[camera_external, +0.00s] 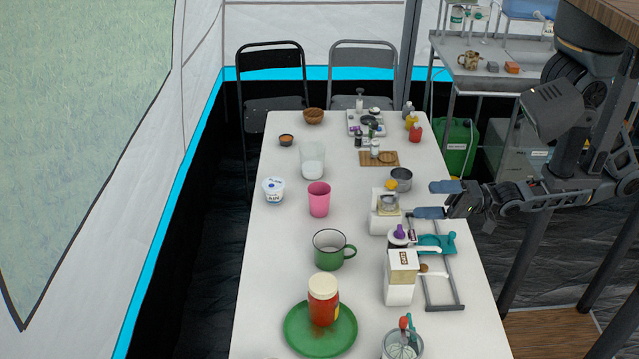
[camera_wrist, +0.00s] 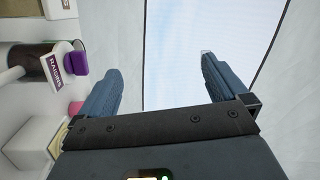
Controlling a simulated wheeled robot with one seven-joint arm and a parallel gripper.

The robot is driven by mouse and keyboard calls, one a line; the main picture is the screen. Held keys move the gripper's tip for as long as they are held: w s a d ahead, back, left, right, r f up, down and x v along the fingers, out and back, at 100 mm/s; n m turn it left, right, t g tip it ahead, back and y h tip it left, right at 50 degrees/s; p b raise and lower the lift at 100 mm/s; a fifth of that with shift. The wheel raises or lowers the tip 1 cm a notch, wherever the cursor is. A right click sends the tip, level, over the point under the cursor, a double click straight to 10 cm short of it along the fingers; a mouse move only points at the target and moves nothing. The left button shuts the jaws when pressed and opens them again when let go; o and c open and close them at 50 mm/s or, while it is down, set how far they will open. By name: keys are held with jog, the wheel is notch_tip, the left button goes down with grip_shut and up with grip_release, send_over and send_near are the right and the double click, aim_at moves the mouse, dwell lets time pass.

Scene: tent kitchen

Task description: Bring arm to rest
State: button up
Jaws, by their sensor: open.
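My gripper (camera_external: 436,199) is at the right edge of the long white table in the external view, reached in from the right on my arm. Its two blue-grey fingers are spread apart with nothing between them. In the wrist view my gripper (camera_wrist: 165,85) also shows open and empty, with the pale tent wall and window beyond it. Near the fingers in the external view are a white container (camera_external: 383,222) and a metal pot (camera_external: 401,178). I cannot tell whether the fingers touch anything, but no contact shows.
The white table (camera_external: 283,215) holds a pink cup (camera_external: 319,199), a green mug (camera_external: 330,257), a red jar (camera_external: 323,300) on a green plate (camera_external: 291,328), and a teal-handled item (camera_external: 437,243) by a grey rack (camera_external: 457,290). A metal side table (camera_external: 480,76) stands behind. Free floor lies right of the table.

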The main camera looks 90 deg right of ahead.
jog(key=s+d+f+n+g+h+b, duration=0.1)
jog(key=s+f+n+g, duration=0.1)
jog(key=s+n, duration=0.4)
jog(key=s+d+f+n+g+h+b, duration=0.1)
jog(key=s+f+n+g+h+b, duration=0.1)
jog(key=s+f+n, duration=0.3)
jog(key=s+n, duration=0.1)
jog(key=s, duration=0.3)
jog(key=shift+s+d+f, duration=0.15)
jog(key=shift+d+f, duration=0.05)
jog(key=shift+f, duration=0.05)
